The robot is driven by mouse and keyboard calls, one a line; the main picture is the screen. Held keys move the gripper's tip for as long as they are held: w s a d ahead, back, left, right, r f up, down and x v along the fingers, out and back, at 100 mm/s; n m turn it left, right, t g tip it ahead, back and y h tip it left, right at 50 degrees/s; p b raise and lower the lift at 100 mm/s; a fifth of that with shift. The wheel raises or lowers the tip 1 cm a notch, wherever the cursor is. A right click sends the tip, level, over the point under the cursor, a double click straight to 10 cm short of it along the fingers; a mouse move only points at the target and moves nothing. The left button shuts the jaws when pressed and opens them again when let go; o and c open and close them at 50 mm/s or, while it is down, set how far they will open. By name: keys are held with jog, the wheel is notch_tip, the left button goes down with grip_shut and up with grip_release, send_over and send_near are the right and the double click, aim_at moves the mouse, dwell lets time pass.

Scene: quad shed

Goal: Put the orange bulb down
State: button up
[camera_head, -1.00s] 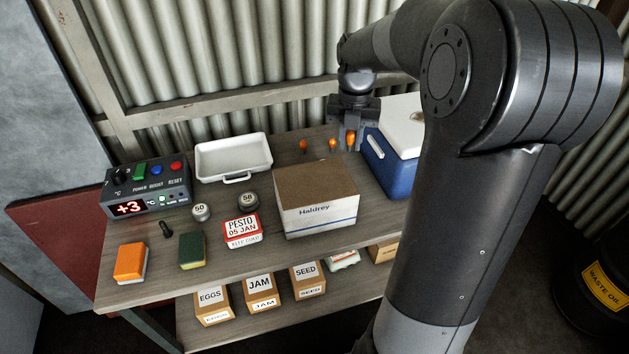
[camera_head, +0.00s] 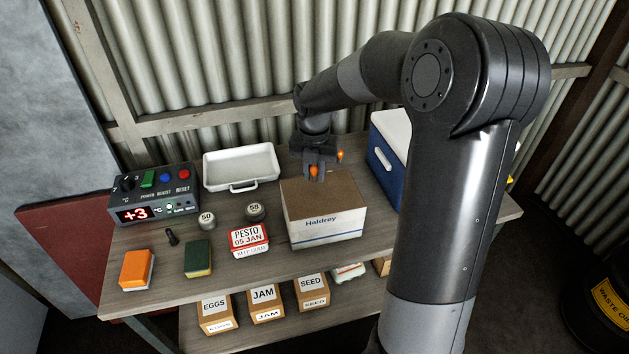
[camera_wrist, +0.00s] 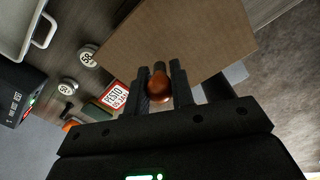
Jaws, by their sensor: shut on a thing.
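My gripper (camera_head: 315,174) is shut on an orange bulb (camera_head: 314,170), which shows between the fingertips. In the head view the bulb is near the back edge of the brown-topped Haldrey box (camera_head: 325,197). In the wrist view the held bulb (camera_wrist: 159,88) hangs between the two fingers, with the box's brown top (camera_wrist: 180,35) behind it. Its height above the box or bench is hard to tell. A second orange bulb (camera_head: 340,155) shows on the bench just right of my gripper. Part of the bench behind the gripper is hidden.
A white tray (camera_head: 241,184) lies at the back left, beside a control box (camera_head: 155,194) reading +3. Two round weights, a pesto box (camera_head: 248,239) and two sponges sit in front. A blue cooler (camera_head: 384,172) stands right of the gripper. Bare bench shows around the sponges.

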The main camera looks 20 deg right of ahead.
aim_at(314, 175)
jog(key=shift+f, duration=1.75)
jog(key=shift+f, duration=0.15)
jog(key=o, duration=0.8)
jog(key=shift+c, duration=0.2)
